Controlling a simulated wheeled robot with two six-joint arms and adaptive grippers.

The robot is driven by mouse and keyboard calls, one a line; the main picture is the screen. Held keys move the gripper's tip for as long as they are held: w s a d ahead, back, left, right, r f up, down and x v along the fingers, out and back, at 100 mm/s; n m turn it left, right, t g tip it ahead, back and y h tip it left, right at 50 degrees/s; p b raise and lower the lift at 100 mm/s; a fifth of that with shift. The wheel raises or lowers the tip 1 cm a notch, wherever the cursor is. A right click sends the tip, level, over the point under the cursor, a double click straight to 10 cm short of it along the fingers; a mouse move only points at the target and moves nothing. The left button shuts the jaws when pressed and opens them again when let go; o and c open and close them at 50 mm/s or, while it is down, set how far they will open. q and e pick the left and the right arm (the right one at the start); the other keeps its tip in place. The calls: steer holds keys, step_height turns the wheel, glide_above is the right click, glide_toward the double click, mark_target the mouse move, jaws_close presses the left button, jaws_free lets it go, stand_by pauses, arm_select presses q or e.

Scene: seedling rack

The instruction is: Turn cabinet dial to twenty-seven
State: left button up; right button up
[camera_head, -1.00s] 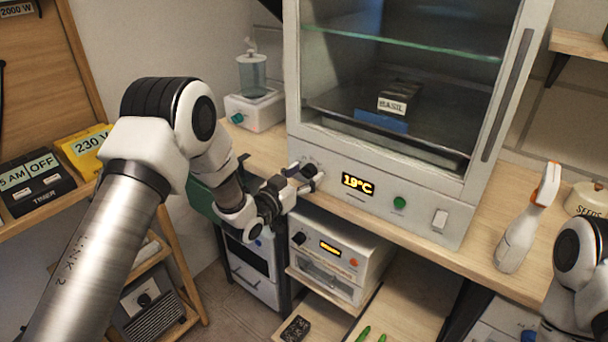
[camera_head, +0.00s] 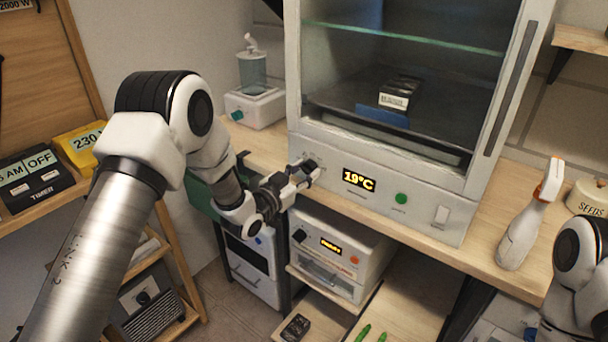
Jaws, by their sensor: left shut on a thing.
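The white cabinet (camera_head: 420,212) stands on the wooden bench, with a glass front and a shelf inside. Its lit display (camera_head: 358,180) reads 19°C. The cabinet dial is at the left end of the front panel, hidden behind my left gripper's fingers. My left gripper (camera_head: 305,172) is shut on the dial, reaching it from the lower left. A green button (camera_head: 401,198) and a white rocker switch (camera_head: 442,215) sit to the right of the display. My right arm shows at the lower right edge, but its gripper is out of view.
A humidifier-like device (camera_head: 256,108) stands left of the cabinet. A spray bottle (camera_head: 522,228) and a seeds pot (camera_head: 588,198) stand to its right. A smaller white unit (camera_head: 345,270) sits on a shelf below the bench. A timer (camera_head: 38,180) is at far left.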

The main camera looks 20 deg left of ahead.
arm_select(q)
steer(key=m+b, duration=1.2)
steer(key=m, duration=0.5)
steer(key=shift+f, duration=0.2)
steer(key=shift+r+m+b, duration=0.2)
steer(key=shift+m+b, duration=1.9)
steer(key=shift+m, duration=0.4)
steer(key=o, duration=1.1)
steer(key=shift+o, duration=0.2)
